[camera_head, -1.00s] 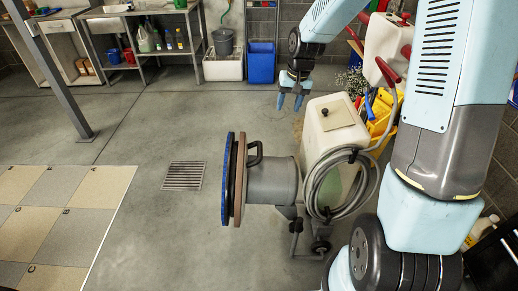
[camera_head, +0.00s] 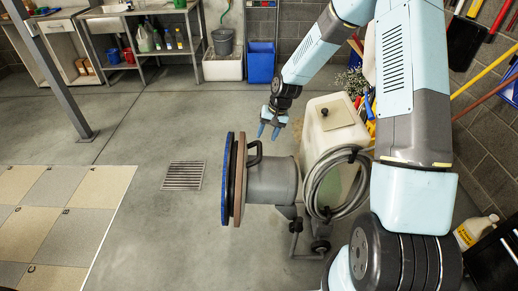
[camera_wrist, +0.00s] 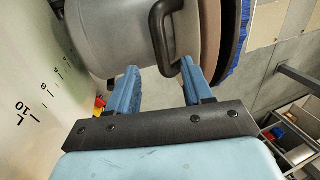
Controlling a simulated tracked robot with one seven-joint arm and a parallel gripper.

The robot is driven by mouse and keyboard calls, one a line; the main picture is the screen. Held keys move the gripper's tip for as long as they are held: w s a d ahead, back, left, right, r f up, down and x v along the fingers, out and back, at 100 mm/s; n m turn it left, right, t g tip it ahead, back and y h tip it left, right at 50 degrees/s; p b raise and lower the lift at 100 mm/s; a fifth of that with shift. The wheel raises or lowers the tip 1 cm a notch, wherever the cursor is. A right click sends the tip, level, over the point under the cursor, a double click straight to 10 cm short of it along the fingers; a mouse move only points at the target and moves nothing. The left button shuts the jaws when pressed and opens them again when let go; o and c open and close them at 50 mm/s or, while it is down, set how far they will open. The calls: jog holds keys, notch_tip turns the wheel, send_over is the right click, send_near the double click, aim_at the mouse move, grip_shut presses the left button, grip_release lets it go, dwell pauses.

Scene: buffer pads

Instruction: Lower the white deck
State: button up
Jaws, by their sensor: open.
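The floor machine has a white tank (camera_head: 333,125) and a grey drum-shaped deck (camera_head: 274,180). The deck is tipped up on its side, with a brown disc (camera_head: 239,180) and a blue-edged pad (camera_head: 226,180) facing left, upright. A dark loop handle (camera_head: 255,153) is on the deck by the disc. My gripper (camera_head: 269,131) is open and empty, just above and right of the handle in the head view. In the wrist view the handle (camera_wrist: 158,40) shows ahead of the fingers (camera_wrist: 160,76), apparently not touched. The deck drum (camera_wrist: 105,35) fills the upper left there.
A grey hose (camera_head: 318,190) is coiled on the tank. A floor grate (camera_head: 184,175) and a tiled area (camera_head: 60,215) lie left of the machine. Bare floor (camera_head: 150,250) is free left of the pad. A blue bin (camera_head: 261,65) stands behind.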

aim_at(261, 150)
jog(key=x, duration=0.8)
jog(key=shift+f, duration=0.15)
grip_shut()
dwell(0.3)
